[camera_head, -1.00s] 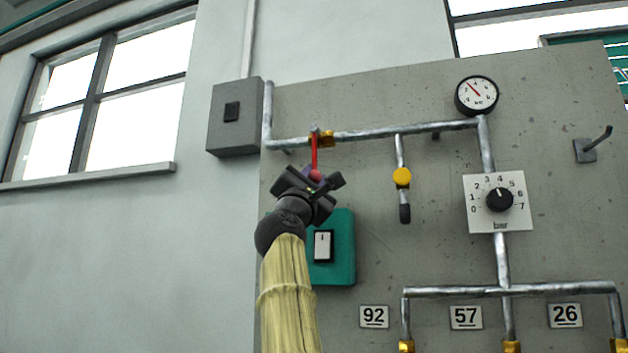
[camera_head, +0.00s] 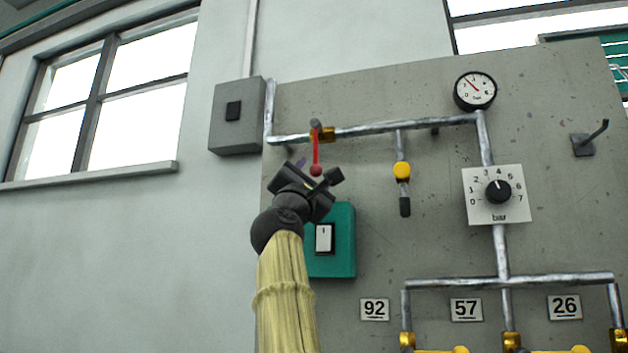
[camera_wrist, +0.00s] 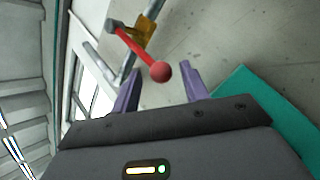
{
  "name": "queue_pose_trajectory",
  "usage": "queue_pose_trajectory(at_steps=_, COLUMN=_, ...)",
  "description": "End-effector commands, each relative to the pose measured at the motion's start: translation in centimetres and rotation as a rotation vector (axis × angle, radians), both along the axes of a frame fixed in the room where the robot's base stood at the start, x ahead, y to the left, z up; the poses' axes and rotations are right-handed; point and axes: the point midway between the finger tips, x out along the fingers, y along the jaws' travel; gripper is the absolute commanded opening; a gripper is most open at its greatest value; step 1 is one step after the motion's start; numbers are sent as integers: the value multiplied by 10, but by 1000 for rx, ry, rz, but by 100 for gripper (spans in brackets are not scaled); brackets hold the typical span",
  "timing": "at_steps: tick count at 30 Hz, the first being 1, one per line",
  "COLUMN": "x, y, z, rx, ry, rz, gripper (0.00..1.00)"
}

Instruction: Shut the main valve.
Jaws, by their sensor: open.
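The main valve has a brass body (camera_head: 322,134) on the upper horizontal pipe and a red lever (camera_head: 316,150) with a ball at its end. In the head view the lever hangs straight down, across the pipe. My gripper (camera_head: 312,175) is open just below the ball. In the wrist view the two purple fingers (camera_wrist: 162,88) stand apart, and the red ball (camera_wrist: 161,72) appears between their tips. I see no clear contact, and the depth between ball and fingers is hard to tell.
A green switch box (camera_head: 343,250) sits just below my gripper. A smaller yellow-capped valve (camera_head: 402,171) hangs to the right. A pressure gauge (camera_head: 475,91) and a bar dial (camera_head: 498,192) are further right. A grey box (camera_head: 236,118) is at the left.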

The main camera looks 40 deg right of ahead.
Motion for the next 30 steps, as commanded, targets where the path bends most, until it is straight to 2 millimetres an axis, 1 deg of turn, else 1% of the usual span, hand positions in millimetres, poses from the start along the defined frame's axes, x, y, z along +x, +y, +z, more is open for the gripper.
queue_pose_trajectory(at_steps=1, x=-3, y=5, z=-10, rx=0, ry=-1, rz=2, gripper=45)
queue_pose_trajectory(at_steps=11, x=-18, y=30, z=-35, rx=0, ry=-1, rz=-1, gripper=45)
queue_pose_trajectory(at_steps=22, x=-35, y=63, z=-65, rx=-1, ry=-1, rz=8, gripper=45)
queue_pose_trajectory(at_steps=30, x=-50, y=85, z=-87, rx=-1, ry=-3, rz=6, gripper=45)
